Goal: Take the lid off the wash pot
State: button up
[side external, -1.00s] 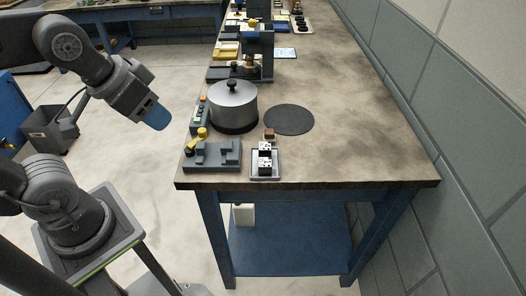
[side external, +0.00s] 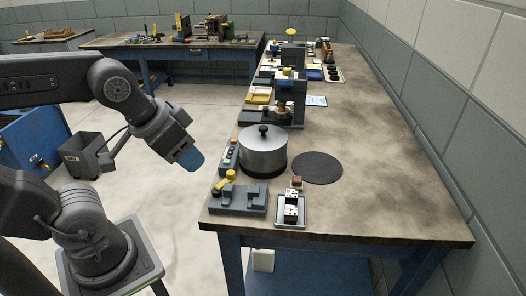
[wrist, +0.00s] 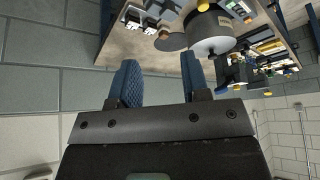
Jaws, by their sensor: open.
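The wash pot (side external: 262,158) is a grey metal cylinder standing on the bench near its left edge. Its lid (side external: 263,139) sits on top and has a black knob. The pot also shows in the wrist view (wrist: 213,36), near the top, beyond the fingers. My gripper (side external: 189,160) hangs in the air to the left of the pot, off the bench edge and apart from it. In the wrist view its two blue textured fingers (wrist: 158,84) are spread wide with nothing between them.
A round dark mat (side external: 317,168) lies bare to the right of the pot. In front are a grey fixture with a yellow handle (side external: 238,199) and a small tray with black-and-white blocks (side external: 291,211). A press-like device (side external: 287,98) stands behind. The bench's right side is clear.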

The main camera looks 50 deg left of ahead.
dwell(0.4)
jog(key=o, duration=0.3)
jog(key=w+a+r+n+g, duration=0.2)
jog(key=w+r+n, duration=0.3)
jog(key=w, duration=0.3)
jog(key=n+g, duration=0.4)
jog(key=n, duration=0.9)
send_over(263, 127)
notch_tip(263, 127, down, 3)
notch_tip(263, 127, down, 14)
jog(key=shift+w+r, duration=0.1)
jog(key=shift+r, duration=0.1)
